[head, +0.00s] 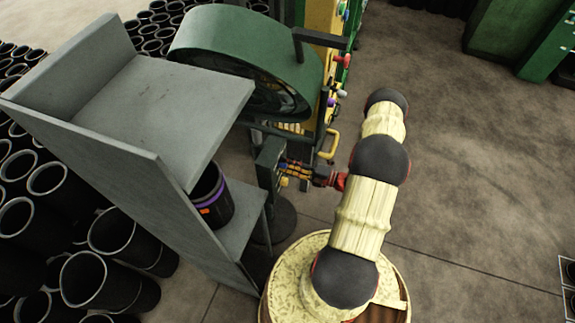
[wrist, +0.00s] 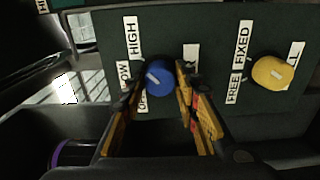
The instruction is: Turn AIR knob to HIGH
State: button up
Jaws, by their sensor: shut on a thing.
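The blue knob (wrist: 160,77) is on a dark green panel (wrist: 90,28) in the wrist view. Its white pointer mark slants to the upper left, on the side of the LOW label (wrist: 125,74). The HIGH label (wrist: 132,38) is above LOW, and a partly covered OFF label (wrist: 142,101) is below. A label right of the knob is mostly hidden, so I cannot read AIR. My gripper (wrist: 160,82) is shut on the blue knob, one orange-lined finger on each side. In the head view my gripper (head: 283,168) meets the panel box (head: 268,163); the knob is hidden there.
A yellow knob (wrist: 271,72) with FREE and FIXED labels is to the right on the panel. A grey shelf (head: 165,100) holding a black sleeve with a purple band (head: 210,200) stands left of the panel. Open floor (head: 460,180) lies right of my arm.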

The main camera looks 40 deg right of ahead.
dwell(0.3)
jog(key=o, duration=1.1)
jog(key=shift+o, duration=0.3)
jog(key=shift+d, duration=0.1)
jog(key=v, duration=1.2)
